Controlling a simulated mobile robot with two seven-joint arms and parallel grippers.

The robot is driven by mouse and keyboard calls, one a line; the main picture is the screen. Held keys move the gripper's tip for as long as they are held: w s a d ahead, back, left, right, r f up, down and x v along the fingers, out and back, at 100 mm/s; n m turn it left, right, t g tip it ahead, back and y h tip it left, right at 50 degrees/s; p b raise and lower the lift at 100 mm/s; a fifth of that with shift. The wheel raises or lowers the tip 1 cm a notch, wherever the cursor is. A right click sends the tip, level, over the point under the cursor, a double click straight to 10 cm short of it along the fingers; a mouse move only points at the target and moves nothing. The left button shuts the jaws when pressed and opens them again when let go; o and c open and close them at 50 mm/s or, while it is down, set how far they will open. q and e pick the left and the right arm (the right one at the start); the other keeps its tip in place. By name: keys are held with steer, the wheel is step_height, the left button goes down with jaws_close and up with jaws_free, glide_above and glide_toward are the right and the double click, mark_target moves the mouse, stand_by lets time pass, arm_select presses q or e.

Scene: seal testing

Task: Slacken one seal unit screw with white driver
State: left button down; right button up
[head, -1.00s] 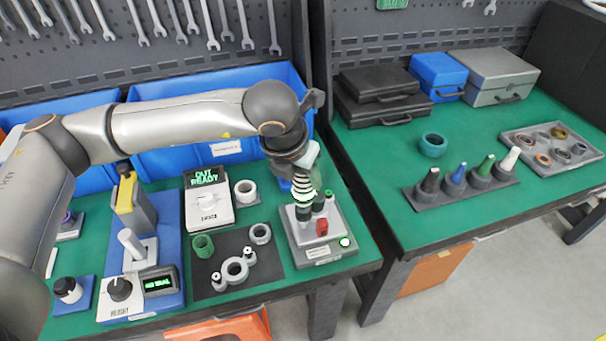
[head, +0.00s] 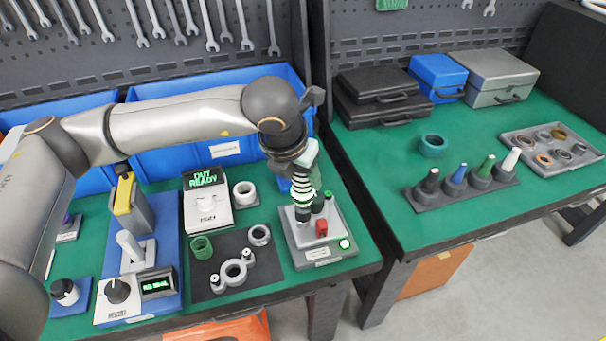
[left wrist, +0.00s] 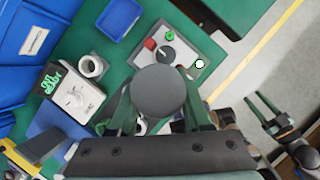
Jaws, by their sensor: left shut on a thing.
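My left gripper (head: 303,196) hangs over the grey station (head: 335,245) at the left table's right edge. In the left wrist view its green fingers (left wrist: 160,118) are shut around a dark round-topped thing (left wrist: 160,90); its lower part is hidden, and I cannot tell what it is. The white-topped driver (head: 510,160) stands in the dark rack on the right table, clear of the gripper. A grey two-ring piece with small screw-like posts (head: 233,271), perhaps the seal unit, lies on the dark mat (head: 208,292). My right gripper (left wrist: 268,118) shows low at the right in the wrist view, fingers apart.
The grey station has a red block (head: 321,228) and a lit lamp (head: 344,244). A gap separates the tables. The right table's front is clear.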

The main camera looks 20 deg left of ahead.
arm_select(q)
steer(key=shift+s+f, duration=0.15)
steer(key=shift+f, duration=0.05)
